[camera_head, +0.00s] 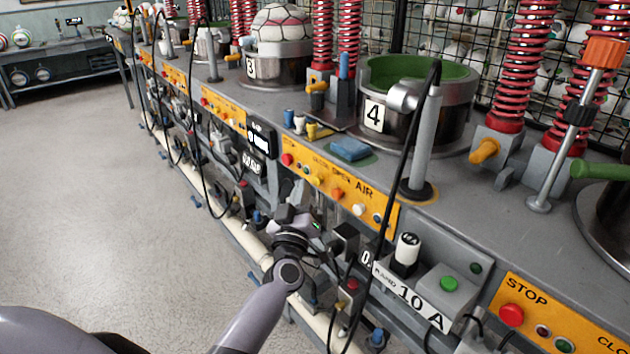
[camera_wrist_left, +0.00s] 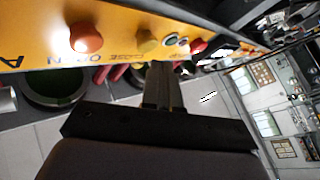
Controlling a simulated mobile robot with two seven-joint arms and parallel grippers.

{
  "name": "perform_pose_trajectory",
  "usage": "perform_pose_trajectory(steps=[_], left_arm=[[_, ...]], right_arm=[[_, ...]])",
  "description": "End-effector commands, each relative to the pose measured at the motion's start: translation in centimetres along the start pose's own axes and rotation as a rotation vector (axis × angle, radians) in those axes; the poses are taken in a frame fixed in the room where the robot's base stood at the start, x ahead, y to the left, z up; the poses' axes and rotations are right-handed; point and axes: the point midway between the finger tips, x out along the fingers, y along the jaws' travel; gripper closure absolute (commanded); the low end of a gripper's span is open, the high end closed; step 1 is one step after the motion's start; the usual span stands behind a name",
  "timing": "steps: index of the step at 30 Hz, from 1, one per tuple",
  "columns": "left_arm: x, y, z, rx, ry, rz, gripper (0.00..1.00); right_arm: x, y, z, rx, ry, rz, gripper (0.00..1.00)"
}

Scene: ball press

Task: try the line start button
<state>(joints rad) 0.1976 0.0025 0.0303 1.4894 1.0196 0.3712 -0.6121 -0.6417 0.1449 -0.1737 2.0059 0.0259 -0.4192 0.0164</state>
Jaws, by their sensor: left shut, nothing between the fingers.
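An orange panel (camera_head: 330,184) on the bench front, below press 4, carries several round buttons and the words CLOSE OPEN AIR. It has a red button (camera_head: 287,159), a yellow button (camera_head: 316,180) and an orange button (camera_head: 337,193). No label reading line start is legible. My left gripper (camera_head: 295,207) is shut and empty, just below this panel. In the left wrist view its fingers (camera_wrist_left: 162,72) point at the panel close to the yellow button (camera_wrist_left: 147,42); contact is unclear. The orange button (camera_wrist_left: 85,38) is left of them. My right gripper is out of view.
A grey box with a green button (camera_head: 450,283) and a second panel with a red STOP button (camera_head: 511,315) lie right. Black cables (camera_head: 397,180) hang down the bench front. The floor (camera_head: 90,190) left is clear.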

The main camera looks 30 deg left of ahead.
Motion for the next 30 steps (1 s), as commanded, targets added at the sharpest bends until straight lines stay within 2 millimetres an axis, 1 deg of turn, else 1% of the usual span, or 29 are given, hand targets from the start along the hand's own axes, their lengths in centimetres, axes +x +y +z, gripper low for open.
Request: perform_pose_trajectory(steps=[4, 10, 18, 30], left_arm=[[-0.4, -0.3, -0.4, 0.002, -0.001, -0.001, 1.0], [-1.8, -1.3, -1.5, 0.002, -0.002, -0.001, 1.0], [-3.4, -2.4, -2.5, 0.002, 0.0, 0.0, 1.0], [-3.5, -2.5, -2.5, 0.0, 0.0, 0.0, 1.0]], right_arm=[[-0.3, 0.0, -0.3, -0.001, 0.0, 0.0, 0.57], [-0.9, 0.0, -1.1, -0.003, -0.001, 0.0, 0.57], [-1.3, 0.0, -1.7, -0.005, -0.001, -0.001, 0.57], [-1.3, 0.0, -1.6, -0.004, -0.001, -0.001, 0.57]])
